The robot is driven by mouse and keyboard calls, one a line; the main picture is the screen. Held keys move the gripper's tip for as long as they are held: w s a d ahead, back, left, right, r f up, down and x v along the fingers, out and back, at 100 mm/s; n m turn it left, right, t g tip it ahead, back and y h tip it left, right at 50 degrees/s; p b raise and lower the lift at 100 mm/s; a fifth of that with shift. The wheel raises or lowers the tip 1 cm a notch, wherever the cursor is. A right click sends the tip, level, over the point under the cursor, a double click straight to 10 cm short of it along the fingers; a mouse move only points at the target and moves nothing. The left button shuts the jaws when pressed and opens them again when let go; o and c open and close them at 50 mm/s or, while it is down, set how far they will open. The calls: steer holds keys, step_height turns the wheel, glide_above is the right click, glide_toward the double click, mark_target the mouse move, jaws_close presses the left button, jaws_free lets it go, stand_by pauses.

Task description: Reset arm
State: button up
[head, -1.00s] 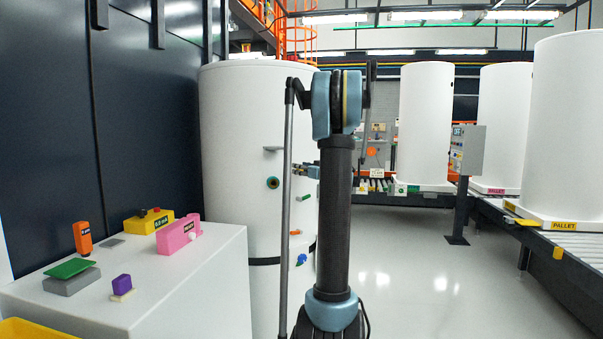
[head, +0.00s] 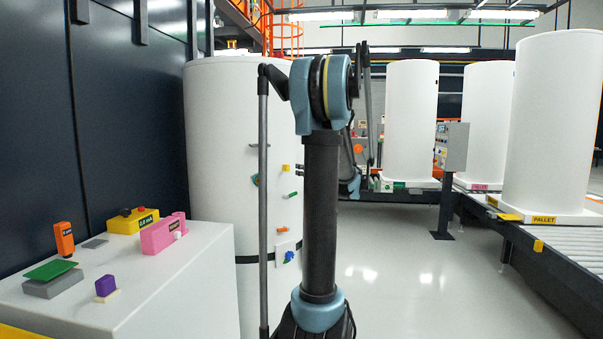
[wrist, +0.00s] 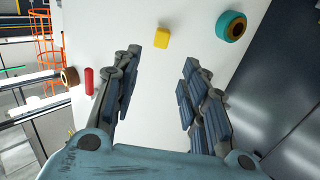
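My gripper (wrist: 155,95) is open and empty in the wrist view, its two padded fingers spread apart. The fingers point toward the white tank (head: 215,150), which fills the middle of the wrist view (wrist: 140,65). A yellow block (wrist: 162,38) on the tank shows between and beyond the fingers. A teal ring fitting (wrist: 231,26) lies beyond the right finger, and a red bar (wrist: 89,81) and a brown ring (wrist: 70,77) lie left of the left finger. I see no contact.
A white bench (head: 170,285) at the left holds a pink box (head: 160,235), a yellow box (head: 132,220), an orange device (head: 64,239) and a purple block (head: 106,286). More white tanks stand on pallets (head: 543,219) along the right conveyor. A grey control box (head: 452,146) stands on a post.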

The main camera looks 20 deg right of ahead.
steer(key=s+a+f+g, duration=0.45)
steer(key=s+a, duration=0.35)
steer(key=a, duration=0.5)
steer(key=s+a+f+m+g+h, duration=0.1)
steer(key=s+a+f+g, duration=0.25)
steer(key=s+f, duration=0.4)
steer(key=s+a+f+g, duration=0.2)
steer(key=s+a+f, duration=0.25)
steer(key=s, duration=0.55)
steer(key=s+d+f+m+g+h, duration=0.2)
steer(key=s+f, duration=0.4)
steer(key=s, duration=0.4)
steer(key=s+d+f+m+g+h, duration=0.1)
steer(key=s+d+f+g+h, duration=0.1)
steer(key=s+f+h, duration=0.2)
steer(key=s+f, duration=0.3)
steer(key=s, duration=0.3)
steer(key=shift+s+d+m+h, duration=0.15)
steer(key=shift+d+m+h, duration=0.15)
steer(key=shift+m, duration=0.1)
steer(key=shift+w+f, duration=0.15)
steer(key=shift+w, duration=0.35)
